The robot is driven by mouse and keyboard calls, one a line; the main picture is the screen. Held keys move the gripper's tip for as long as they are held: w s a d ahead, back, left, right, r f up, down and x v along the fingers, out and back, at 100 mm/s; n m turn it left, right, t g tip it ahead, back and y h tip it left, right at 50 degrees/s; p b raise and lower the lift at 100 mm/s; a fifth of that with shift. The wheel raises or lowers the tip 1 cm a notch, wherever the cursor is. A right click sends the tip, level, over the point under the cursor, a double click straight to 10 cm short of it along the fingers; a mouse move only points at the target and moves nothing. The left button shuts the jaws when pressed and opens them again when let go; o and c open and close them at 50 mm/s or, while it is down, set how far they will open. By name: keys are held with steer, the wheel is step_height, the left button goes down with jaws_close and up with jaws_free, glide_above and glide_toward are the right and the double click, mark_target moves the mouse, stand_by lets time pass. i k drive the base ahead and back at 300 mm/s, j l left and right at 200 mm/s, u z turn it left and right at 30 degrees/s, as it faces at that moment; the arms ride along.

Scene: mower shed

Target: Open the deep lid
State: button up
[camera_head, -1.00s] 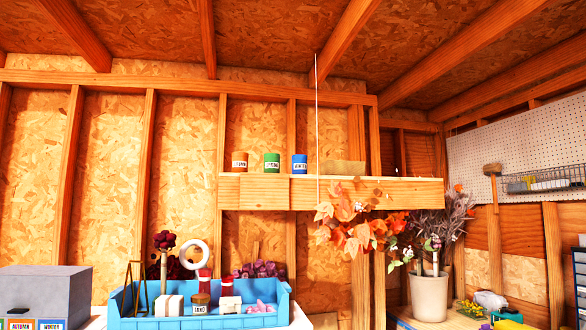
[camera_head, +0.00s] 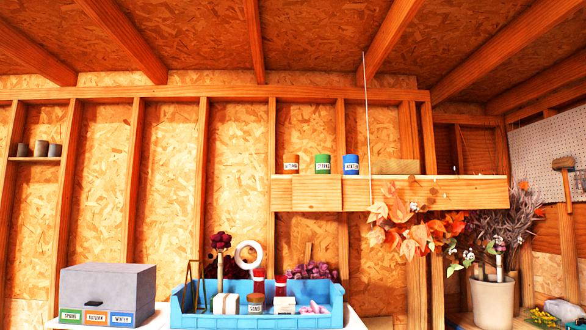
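A grey box (camera_head: 108,288) stands at the lower left on a white surface. Its top looks closed, and a small dark tab shows on its front. Green, orange and blue labels run along its front bottom edge; they seem to read SPRING, AUTUMN and WINTER. I cannot tell for sure whether this box carries the deep lid; no other lid stands out clearly. My gripper is not in view.
A blue bin (camera_head: 255,320) with jars, a white ring and flowers stands right of the box. Orange, green and blue cans stand on a wooden shelf (camera_head: 420,192) above. A potted plant (camera_head: 493,300) stands at the right.

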mark_target(90, 284)
steer(key=u, duration=1.3)
steer(key=i, duration=0.6)
